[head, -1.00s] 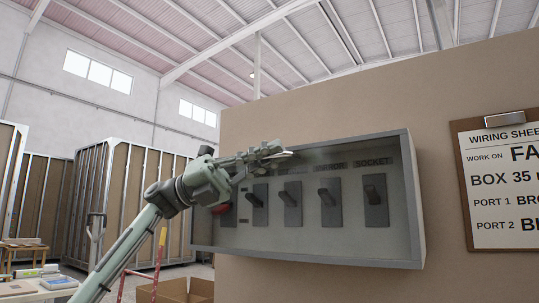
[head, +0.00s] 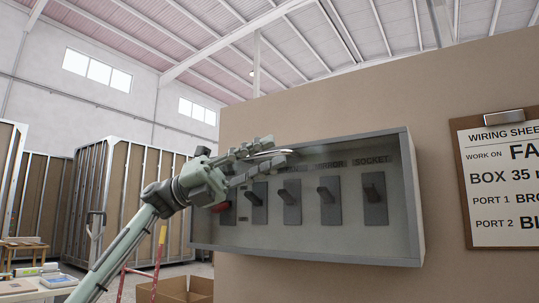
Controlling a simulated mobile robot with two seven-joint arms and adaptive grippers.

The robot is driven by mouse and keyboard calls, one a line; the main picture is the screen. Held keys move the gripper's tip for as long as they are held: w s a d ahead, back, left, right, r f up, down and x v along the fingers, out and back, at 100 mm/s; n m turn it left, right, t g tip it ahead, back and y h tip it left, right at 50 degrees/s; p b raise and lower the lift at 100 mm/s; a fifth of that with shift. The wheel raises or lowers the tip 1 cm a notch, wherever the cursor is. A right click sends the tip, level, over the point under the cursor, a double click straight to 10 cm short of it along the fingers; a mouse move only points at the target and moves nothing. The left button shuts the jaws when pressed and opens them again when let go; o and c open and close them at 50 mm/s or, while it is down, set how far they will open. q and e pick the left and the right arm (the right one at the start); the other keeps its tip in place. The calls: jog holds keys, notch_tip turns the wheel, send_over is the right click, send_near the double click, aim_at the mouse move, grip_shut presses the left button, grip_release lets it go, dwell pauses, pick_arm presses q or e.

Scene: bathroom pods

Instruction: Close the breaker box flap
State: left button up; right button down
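The grey breaker box (head: 415,215) is fixed to the tan wall panel, tilted in the view. Its front shows a row of dark switches under labels, with "MIRROR" and "SOCKET" readable; a red switch sits at the left end. I cannot make out a separate flap or tell its position. My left gripper (head: 277,158) is in front of the box's upper left part, its fingers spread apart, pointing right. A pale curved shape shows between the fingers; I cannot tell what it is. The gripper hides some labels and the top left edge. My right gripper is not in view.
A clipboard (head: 500,185) with a wiring sheet hangs right of the box. An open cardboard carton (head: 185,288) and a red ladder-like frame (head: 140,270) stand below left. Framed pods (head: 125,200) stand behind. The air in front of the box's right half is clear.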

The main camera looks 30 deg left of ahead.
pick_arm(q)
jog(key=v, duration=1.1)
